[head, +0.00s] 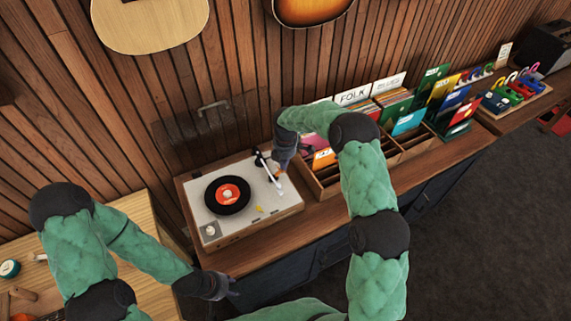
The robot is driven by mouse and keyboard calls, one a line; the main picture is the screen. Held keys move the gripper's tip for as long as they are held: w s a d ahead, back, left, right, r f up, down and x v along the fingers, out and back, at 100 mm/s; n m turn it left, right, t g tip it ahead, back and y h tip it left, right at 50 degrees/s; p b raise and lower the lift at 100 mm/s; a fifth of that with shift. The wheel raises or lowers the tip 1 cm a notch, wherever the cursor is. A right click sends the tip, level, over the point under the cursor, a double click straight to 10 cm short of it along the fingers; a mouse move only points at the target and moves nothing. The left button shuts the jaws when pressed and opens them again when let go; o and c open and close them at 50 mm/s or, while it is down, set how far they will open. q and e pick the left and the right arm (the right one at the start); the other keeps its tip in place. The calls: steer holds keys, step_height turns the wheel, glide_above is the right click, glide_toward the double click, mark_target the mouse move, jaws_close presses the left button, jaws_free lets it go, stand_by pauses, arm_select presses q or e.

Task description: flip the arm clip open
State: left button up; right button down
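A record player (222,237) with a light top stands on the wooden counter, with a black record (241,197) with a red label on its platter. Its pale tonearm (268,173) lies to the right of the record. The arm clip is too small to make out and may be hidden by my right gripper. My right gripper (279,166) is over the tonearm side, pointing down; whether it touches the tonearm I cannot tell. My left gripper (230,288) hangs in front of the counter, away from the player. Both grippers' fingers are too small to read.
Record bins (325,187) stand right of the player, close to my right arm. A small yellow item (259,208) lies on the player's top. A lighter wooden bench (135,212) is at the left. Guitars (150,25) hang on the slatted wall.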

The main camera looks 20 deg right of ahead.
mark_target(277, 175)
steer(key=shift+s+a+f, duration=0.25)
steer(key=shift+a, duration=0.1)
steer(key=shift+a+r, duration=0.15)
steer(key=shift+r, duration=0.05)
steer(key=r, duration=0.1)
steer(key=a+r+p, duration=0.2)
steer(key=r, duration=0.1)
steer(key=w+d+r, duration=0.1)
steer(key=d+r, duration=0.6)
steer(key=shift+w+d, duration=0.15)
steer(key=shift+d, duration=0.05)
steer(key=shift+f, duration=0.1)
